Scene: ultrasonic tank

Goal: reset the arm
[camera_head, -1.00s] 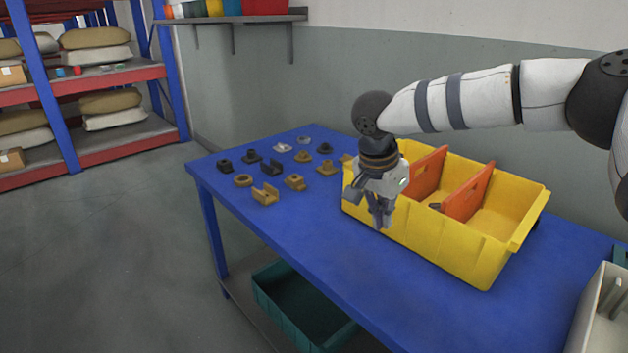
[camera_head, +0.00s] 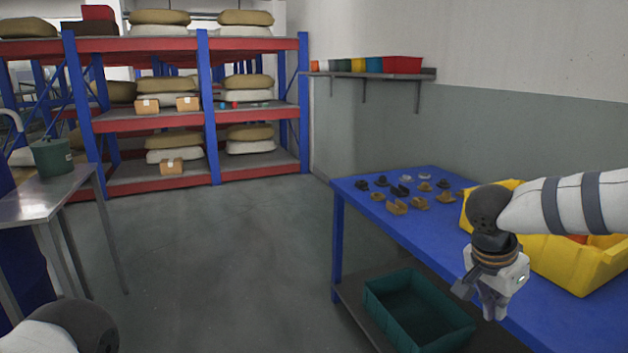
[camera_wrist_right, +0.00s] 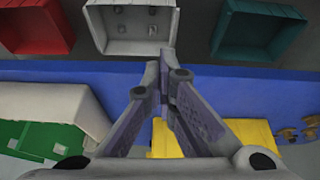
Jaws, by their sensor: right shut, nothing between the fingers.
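My right gripper (camera_head: 494,312) is shut and empty, pointing down in front of the blue table's (camera_head: 388,222) near edge in the head view. In the right wrist view its fingers (camera_wrist_right: 163,75) meet at the middle. My right arm reaches in from the right, over the yellow bin (camera_head: 560,262). The bin stands on the table and is partly hidden by the arm; it also shows in the right wrist view (camera_wrist_right: 243,132). My left arm shows only as a dark joint and white link at the lower left; its gripper is out of view.
Several small brown, black and clear parts (camera_head: 397,207) lie on the table's far end. A green crate (camera_head: 415,305) sits on the shelf below. A metal table (camera_head: 40,200) with a dark green pot (camera_head: 52,157) stands at left. Open floor (camera_head: 220,260) lies between. Racks (camera_head: 208,105) stand behind.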

